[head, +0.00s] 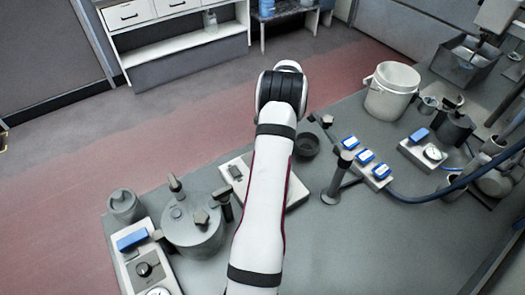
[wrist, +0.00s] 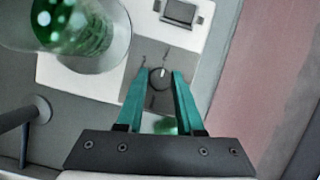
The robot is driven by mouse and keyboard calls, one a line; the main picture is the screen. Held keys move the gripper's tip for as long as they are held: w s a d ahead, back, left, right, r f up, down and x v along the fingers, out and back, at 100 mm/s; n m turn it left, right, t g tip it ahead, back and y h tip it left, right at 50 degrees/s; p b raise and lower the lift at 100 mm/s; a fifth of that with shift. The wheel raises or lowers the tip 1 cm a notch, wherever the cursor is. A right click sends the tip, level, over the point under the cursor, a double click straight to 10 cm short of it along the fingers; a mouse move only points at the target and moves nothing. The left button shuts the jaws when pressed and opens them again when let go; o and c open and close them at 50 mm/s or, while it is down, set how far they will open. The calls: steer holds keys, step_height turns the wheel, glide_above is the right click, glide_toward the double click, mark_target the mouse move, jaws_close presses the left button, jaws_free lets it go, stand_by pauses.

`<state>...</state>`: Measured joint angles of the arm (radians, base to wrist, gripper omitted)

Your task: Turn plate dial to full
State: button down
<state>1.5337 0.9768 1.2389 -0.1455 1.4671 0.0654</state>
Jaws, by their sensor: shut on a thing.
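The plate's dial (wrist: 158,77) is a small dark round knob with a light pointer line, set on a grey panel with a few short marks around it. In the wrist view its pointer line points roughly up the picture. My gripper (wrist: 159,74) has teal fingers that stand on either side of the dial and are shut on it. The white plate unit (wrist: 75,78) carries the dial panel. It also shows in the head view (head: 296,191), partly covered by my arm, which hides the gripper and dial there.
A glass vessel with green contents (wrist: 75,25) stands close to the left of my gripper. A dark switch (wrist: 181,11) sits beyond the dial. In the head view, a grey lidded pot (head: 192,232) stands left, and a post (head: 338,178) and dark bowl (head: 307,145) stand right.

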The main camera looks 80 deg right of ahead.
stand_by(0.4)
steer(key=c, duration=0.5)
jaws_free()
steer(key=shift+c, duration=0.2)
steer(key=v, duration=1.5)
steer(key=shift+r, duration=0.35)
steer(key=shift+s, duration=0.1)
